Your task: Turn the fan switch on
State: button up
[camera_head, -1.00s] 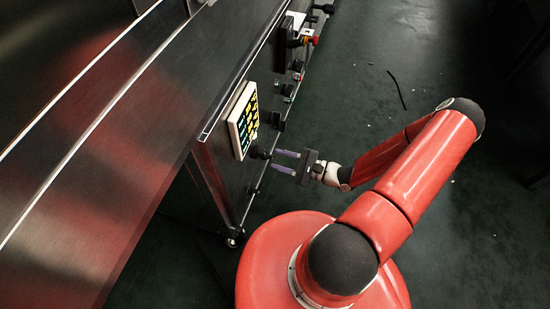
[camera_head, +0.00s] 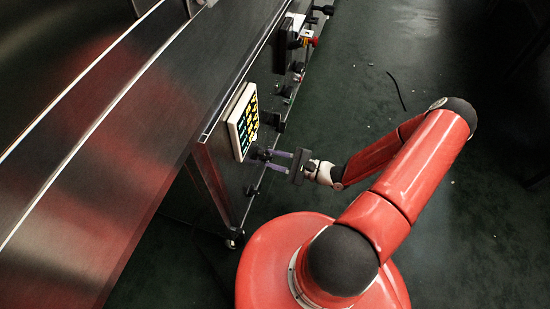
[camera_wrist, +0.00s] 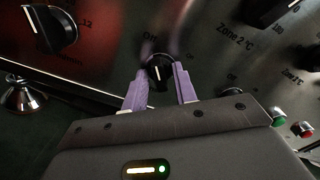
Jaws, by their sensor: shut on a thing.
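A small black rotary knob (camera_wrist: 159,72) sits on the metal control panel (camera_wrist: 205,70), with "Off" lettering near it. I cannot read a fan label on it. My gripper (camera_wrist: 160,77) has its two purple fingers on either side of this knob, shut on it. In the head view my gripper (camera_head: 267,158) reaches the panel's side face just below the yellow-and-black keypad (camera_head: 243,122). There its fingertips and the dark knob overlap, so the contact is partly hidden.
A larger black knob (camera_wrist: 50,30) is at upper left in the wrist view, and a "Zone 2 °C" knob (camera_wrist: 270,10) at upper right. Green (camera_wrist: 279,116) and red (camera_wrist: 303,129) buttons lie right of my gripper. A red-topped button (camera_head: 313,41) is farther along.

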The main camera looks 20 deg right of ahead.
jog(key=m+p, duration=0.2)
jog(key=m, duration=0.1)
jog(key=shift+r, duration=0.15)
jog(key=m+p, duration=0.2)
jog(key=m, duration=0.3)
jog(key=m+p, duration=0.1)
jog(key=m, duration=0.2)
jog(key=shift+m+p, duration=0.4)
jog(key=shift+m, duration=1.8)
jog(key=o, duration=0.6)
